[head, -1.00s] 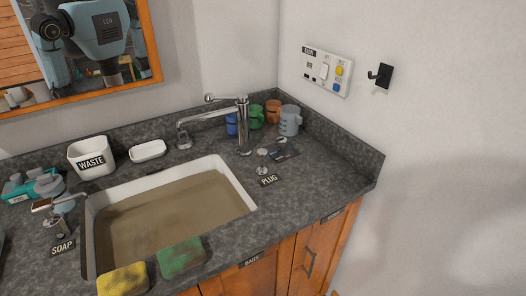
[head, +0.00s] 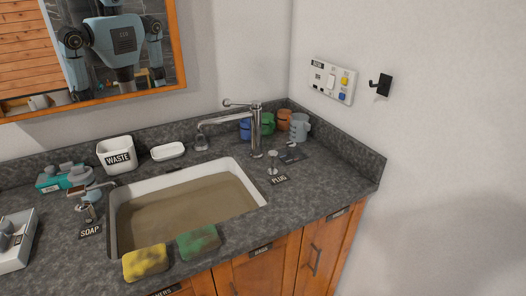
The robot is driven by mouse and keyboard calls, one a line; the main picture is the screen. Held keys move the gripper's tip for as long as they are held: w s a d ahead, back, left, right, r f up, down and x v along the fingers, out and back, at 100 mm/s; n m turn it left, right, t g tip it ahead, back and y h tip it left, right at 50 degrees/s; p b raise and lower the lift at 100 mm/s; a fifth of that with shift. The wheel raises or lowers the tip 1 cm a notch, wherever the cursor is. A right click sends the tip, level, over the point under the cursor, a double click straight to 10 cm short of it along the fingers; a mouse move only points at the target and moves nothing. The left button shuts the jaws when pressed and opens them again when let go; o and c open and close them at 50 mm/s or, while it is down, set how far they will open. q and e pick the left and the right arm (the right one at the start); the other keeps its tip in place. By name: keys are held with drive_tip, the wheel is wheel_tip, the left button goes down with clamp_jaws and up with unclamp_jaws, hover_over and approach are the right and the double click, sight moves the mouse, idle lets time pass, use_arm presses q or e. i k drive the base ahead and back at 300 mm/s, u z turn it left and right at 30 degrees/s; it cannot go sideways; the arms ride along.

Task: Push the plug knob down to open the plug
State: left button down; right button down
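The plug knob (head: 273,163) is a small metal knob on a short stem. It stands up from the dark stone counter to the right of the sink, behind a black label reading PLUG (head: 279,180). The sink (head: 262,196) is a white-rimmed basin full of murky brown water, so its drain is hidden. Neither of my grippers shows directly in the head view. The mirror at the upper left reflects part of my body, but no gripper can be made out there.
The faucet (head: 256,130) stands just left of the knob. Several mugs (head: 300,127) are behind it. A sponge (head: 145,262) and a green sponge (head: 199,241) lie at the sink's front edge. A soap dispenser (head: 88,211) and waste bin (head: 115,154) are left.

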sight(272, 156)
drive_tip(key=u, duration=0.75)
drive_tip(key=i, duration=0.5)
